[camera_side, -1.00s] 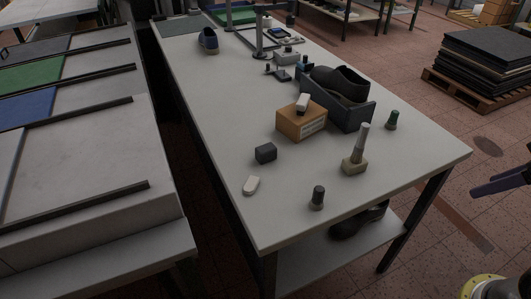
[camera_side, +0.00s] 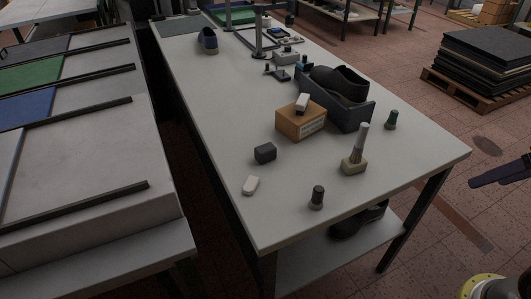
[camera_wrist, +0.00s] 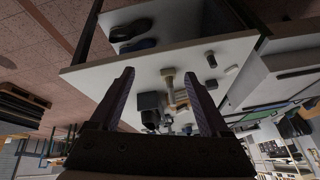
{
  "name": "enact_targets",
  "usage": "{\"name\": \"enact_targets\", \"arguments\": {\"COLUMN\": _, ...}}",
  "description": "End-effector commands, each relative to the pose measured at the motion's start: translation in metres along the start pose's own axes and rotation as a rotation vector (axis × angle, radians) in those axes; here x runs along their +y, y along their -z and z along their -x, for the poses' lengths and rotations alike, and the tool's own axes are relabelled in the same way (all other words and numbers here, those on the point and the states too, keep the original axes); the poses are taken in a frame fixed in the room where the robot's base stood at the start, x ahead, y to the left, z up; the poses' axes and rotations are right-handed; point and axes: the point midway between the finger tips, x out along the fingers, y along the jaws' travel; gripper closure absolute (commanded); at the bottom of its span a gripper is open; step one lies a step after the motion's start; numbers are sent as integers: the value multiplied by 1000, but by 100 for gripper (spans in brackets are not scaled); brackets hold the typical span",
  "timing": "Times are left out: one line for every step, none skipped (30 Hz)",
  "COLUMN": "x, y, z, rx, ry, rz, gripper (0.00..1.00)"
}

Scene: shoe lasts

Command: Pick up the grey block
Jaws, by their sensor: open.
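The grey block (camera_side: 265,153) is a small dark grey cuboid lying on the white table, left of the cardboard box. It also shows in the wrist view (camera_wrist: 212,85), beside the right finger. My gripper (camera_wrist: 162,72) is open and empty, its two fingers spread apart. In the side view my gripper (camera_side: 499,172) is at the right edge, only partly in frame, off the table's right side and well apart from the block.
The table's left side is clear.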

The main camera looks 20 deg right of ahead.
Motion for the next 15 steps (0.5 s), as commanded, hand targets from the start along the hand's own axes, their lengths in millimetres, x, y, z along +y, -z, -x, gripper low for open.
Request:
{"name": "enact_targets", "arguments": {"x": -7, "y": 13, "z": 12, "rx": 15, "ry": 17, "rz": -75, "gripper": 20}}
{"name": "enact_targets", "arguments": {"x": -11, "y": 20, "z": 19, "rx": 16, "ry": 27, "rz": -125, "gripper": 20}}
{"name": "enact_targets", "arguments": {"x": -17, "y": 31, "z": 26, "rx": 13, "ry": 38, "rz": -188, "gripper": 20}}
{"name": "enact_targets", "arguments": {"x": -21, "y": 39, "z": 32, "rx": 8, "ry": 45, "rz": -232, "gripper": 20}}
{"name": "enact_targets", "arguments": {"x": -26, "y": 48, "z": 37, "rx": 4, "ry": 54, "rz": -276, "gripper": 20}}
{"name": "enact_targets", "arguments": {"x": -32, "y": 59, "z": 43, "rx": -5, "ry": 64, "rz": -332, "gripper": 20}}
{"name": "enact_targets", "arguments": {"x": -38, "y": 68, "z": 47, "rx": -12, "ry": 71, "rz": -375, "gripper": 20}}
{"name": "enact_targets", "arguments": {"x": -43, "y": 78, "z": 51, "rx": -23, "ry": 77, "rz": -417, "gripper": 20}}
{"name": "enact_targets", "arguments": {"x": -51, "y": 92, "z": 56, "rx": -36, "ry": 87, "rz": -474, "gripper": 20}}
{"name": "enact_targets", "arguments": {"x": -57, "y": 102, "z": 59, "rx": -48, "ry": 91, "rz": -516, "gripper": 20}}
{"name": "enact_targets", "arguments": {"x": -63, "y": 113, "z": 61, "rx": -61, "ry": 97, "rz": -558, "gripper": 20}}
{"name": "enact_targets", "arguments": {"x": -71, "y": 127, "z": 64, "rx": -79, "ry": 103, "rz": -612, "gripper": 20}}
{"name": "enact_targets", "arguments": {"x": -77, "y": 138, "z": 65, "rx": -93, "ry": 106, "rz": -652, "gripper": 20}}
{"name": "enact_targets", "arguments": {"x": -84, "y": 149, "z": 65, "rx": -108, "ry": 110, "rz": -691, "gripper": 20}}
{"name": "enact_targets", "arguments": {"x": -92, "y": 163, "z": 65, "rx": -129, "ry": 112, "rz": -740, "gripper": 20}}
